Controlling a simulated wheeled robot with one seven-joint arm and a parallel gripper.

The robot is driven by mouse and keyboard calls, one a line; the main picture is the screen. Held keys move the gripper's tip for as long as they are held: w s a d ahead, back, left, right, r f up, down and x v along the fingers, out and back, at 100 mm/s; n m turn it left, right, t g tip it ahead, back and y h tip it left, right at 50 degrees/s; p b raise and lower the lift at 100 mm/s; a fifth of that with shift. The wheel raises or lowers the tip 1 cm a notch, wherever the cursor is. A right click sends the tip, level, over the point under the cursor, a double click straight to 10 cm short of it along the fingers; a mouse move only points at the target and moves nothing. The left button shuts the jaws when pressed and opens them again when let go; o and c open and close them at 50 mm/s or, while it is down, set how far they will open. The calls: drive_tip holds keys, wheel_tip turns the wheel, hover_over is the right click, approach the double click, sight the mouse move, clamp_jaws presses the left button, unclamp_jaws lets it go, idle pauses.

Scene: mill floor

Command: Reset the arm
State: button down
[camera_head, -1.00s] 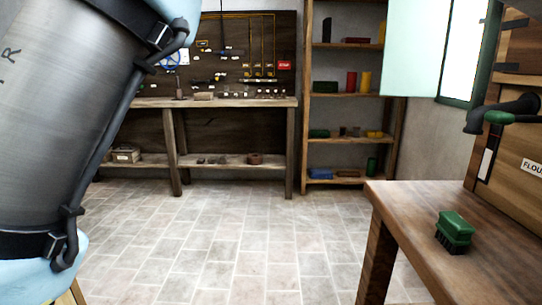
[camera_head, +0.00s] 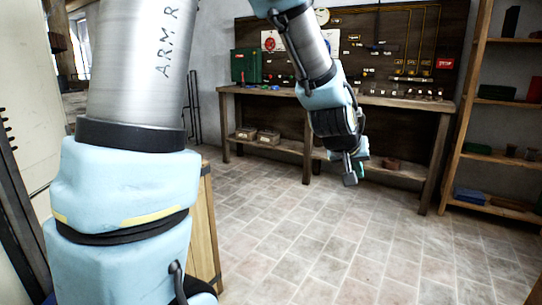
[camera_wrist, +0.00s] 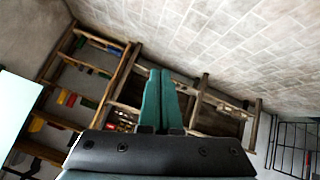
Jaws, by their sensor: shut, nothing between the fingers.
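My gripper (camera_head: 350,172) hangs from my raised arm near the middle of the head view, in the air in front of the workbench. In the wrist view its two green fingers (camera_wrist: 159,98) lie side by side, closed together with nothing held between them. My arm's large grey and light blue links fill the left of the head view and also reach in from the top.
A wooden workbench (camera_head: 290,92) with a dark tool board (camera_head: 395,60) stands at the back; a green box (camera_head: 246,66) is on it. A wooden shelf (camera_head: 485,98) is at right. The tiled floor (camera_head: 330,235) in front is clear.

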drive_tip(key=s+a+f+n+g+y, duration=0.1)
drive_tip(key=s+a+f+g+y, duration=0.15)
drive_tip(key=a, duration=0.85)
drive_tip(key=s+a+f+n+g+y, duration=0.1)
drive_tip(key=s+a+f+y, duration=0.15)
drive_tip(key=a, duration=0.75)
drive_tip(key=s+a+f+n+g+y, duration=0.1)
drive_tip(key=s+a+f, duration=0.15)
drive_tip(key=a, duration=0.85)
wheel_tip(320, 180, up, 17)
drive_tip(key=p, duration=1.7)
drive_tip(key=shift+a+p, duration=0.15)
drive_tip(key=shift+p, duration=0.15)
drive_tip(key=c, duration=1.5)
unclamp_jaws()
drive_tip(key=shift+f, duration=0.1)
